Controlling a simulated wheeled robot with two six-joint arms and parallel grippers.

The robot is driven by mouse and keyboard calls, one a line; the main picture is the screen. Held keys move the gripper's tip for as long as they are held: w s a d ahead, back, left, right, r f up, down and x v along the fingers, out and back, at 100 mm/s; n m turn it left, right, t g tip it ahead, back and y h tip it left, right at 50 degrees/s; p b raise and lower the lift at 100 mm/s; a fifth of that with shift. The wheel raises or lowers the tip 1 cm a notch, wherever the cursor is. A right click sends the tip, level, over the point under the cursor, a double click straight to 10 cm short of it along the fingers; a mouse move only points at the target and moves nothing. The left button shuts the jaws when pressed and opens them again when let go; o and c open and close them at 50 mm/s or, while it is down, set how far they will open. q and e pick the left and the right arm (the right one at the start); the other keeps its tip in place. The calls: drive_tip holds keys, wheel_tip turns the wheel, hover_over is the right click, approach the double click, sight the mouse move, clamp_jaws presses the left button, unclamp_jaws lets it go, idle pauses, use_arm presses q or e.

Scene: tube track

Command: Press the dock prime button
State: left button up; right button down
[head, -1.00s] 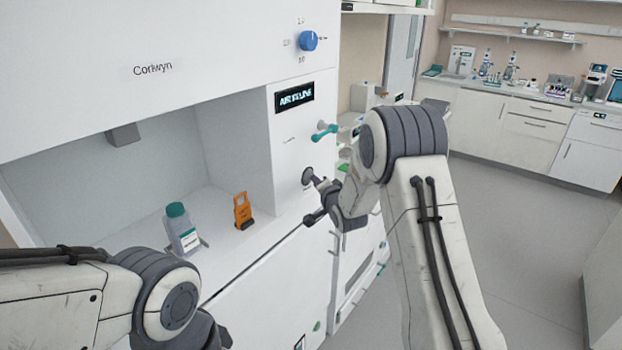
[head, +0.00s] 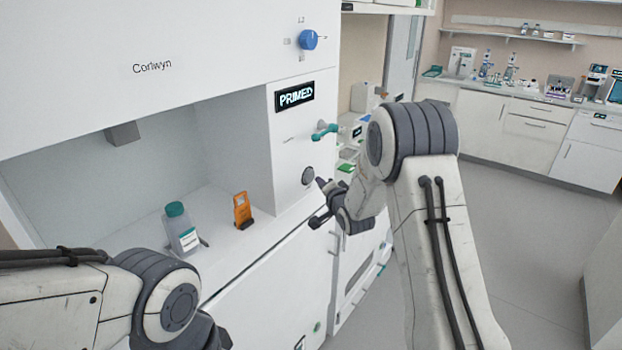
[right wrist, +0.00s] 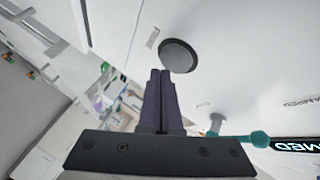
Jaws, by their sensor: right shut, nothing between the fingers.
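The dock prime button looks to be the dark round button (head: 308,175) on the white machine's front, below the teal lever; it also shows in the right wrist view (right wrist: 178,56). The small display (head: 294,96) above it reads "PRIMED". My right gripper (head: 319,183) is shut and empty, just right of the button. In the right wrist view its closed fingertips (right wrist: 161,72) point at the button's lower edge, seemingly with a small gap. My left arm comes in at the lower left of the head view; its gripper is not visible.
A teal lever (head: 325,131) sticks out above the button, near my right wrist. A blue knob (head: 308,40) is higher up. A grey bottle with a teal cap (head: 181,231) and an orange object (head: 242,211) stand in the machine's open bay.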

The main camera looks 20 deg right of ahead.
drive_tip(key=shift+s+d+b, duration=0.15)
drive_tip(key=shift+s+d, duration=0.65)
drive_tip(key=shift+s, duration=0.2)
drive_tip(key=shift+s+d+b, duration=0.15)
drive_tip(key=shift+s+d, duration=0.6)
drive_tip(key=shift+s, duration=0.2)
drive_tip(key=s+a+n+g+y, duration=0.2)
drive_tip(key=s+a+n+g, duration=0.65)
drive_tip(key=s+a, duration=0.9)
drive_tip(key=s+a+n+g+h, duration=0.1)
drive_tip(key=s+a+n+g, duration=0.2)
drive_tip(key=s, duration=2.3)
drive_tip(key=n+g, duration=0.4)
drive_tip(key=n, duration=0.3)
drive_tip(key=shift+s+a+f+n+h, duration=0.15)
drive_tip(key=shift+a+n+h, duration=0.15)
drive_tip(key=shift+a+n, duration=0.05)
